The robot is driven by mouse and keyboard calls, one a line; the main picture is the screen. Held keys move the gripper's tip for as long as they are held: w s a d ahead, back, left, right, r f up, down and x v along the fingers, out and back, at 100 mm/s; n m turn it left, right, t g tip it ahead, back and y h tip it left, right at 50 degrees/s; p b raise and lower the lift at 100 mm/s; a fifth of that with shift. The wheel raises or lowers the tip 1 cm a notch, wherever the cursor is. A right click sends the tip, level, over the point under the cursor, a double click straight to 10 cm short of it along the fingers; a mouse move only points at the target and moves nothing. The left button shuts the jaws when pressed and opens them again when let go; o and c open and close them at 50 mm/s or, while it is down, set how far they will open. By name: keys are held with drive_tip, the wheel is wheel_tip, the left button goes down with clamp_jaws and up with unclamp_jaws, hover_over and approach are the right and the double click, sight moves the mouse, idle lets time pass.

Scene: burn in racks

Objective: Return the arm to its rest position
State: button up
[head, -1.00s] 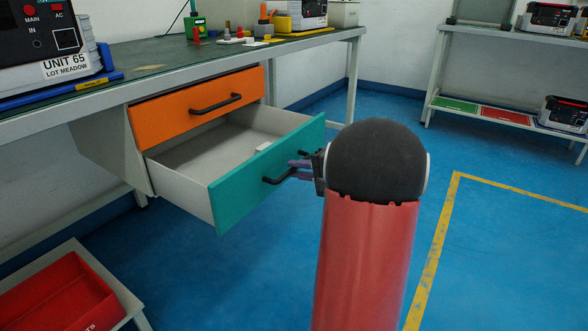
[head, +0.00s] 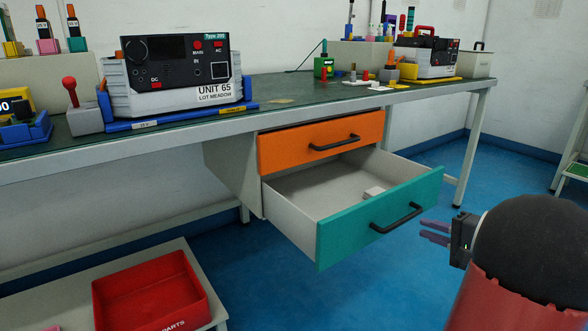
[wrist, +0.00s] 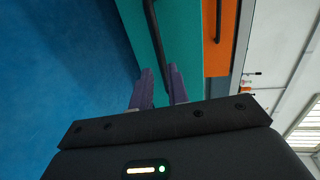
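My gripper (head: 436,232) is at the right of the head view, with its purple fingers pointing left toward the teal drawer (head: 345,240). The fingers stand apart from the drawer's black handle (head: 397,217), with a small gap of blue floor between. In the wrist view my gripper (wrist: 161,86) has its two purple fingers spread with nothing between them. The black handle (wrist: 153,35) shows ahead of the fingertips there. The teal drawer is pulled well out, and a small white block (head: 374,192) lies inside it. My arm's red link fills the lower right.
The orange drawer (head: 290,150) above is shut. The workbench (head: 290,100) carries UNIT 65 (head: 165,75) and several small items. A red parts bin (head: 150,285) sits on a low shelf at lower left. Blue floor (head: 300,290) is open in front of the drawer.

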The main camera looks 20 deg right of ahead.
drive_tip(key=s+a+r+n+g+y+p, duration=0.1)
drive_tip(key=s+a+r+n+g+p, duration=0.15)
drive_tip(key=a, duration=0.55)
drive_tip(key=s+a+r+n+g+p, duration=0.1)
drive_tip(key=a+n+g+p, duration=0.15)
drive_tip(key=a, duration=0.65)
drive_tip(key=s+a+r+n+g+y+p, duration=0.15)
drive_tip(key=a+g, duration=0.25)
drive_tip(key=a, duration=0.4)
drive_tip(key=s+a+r+n+h+p, duration=0.2)
drive_tip(key=s+n+h, duration=0.1)
drive_tip(key=s, duration=0.3)
drive_tip(key=s+a+r+n+h+p, duration=0.2)
drive_tip(key=s+a+n+h+p, duration=0.1)
drive_tip(key=s+n+h, duration=0.1)
drive_tip(key=shift+s+a+r+h, duration=0.3)
drive_tip(key=shift+s+h, duration=0.15)
drive_tip(key=shift+s, duration=0.4)
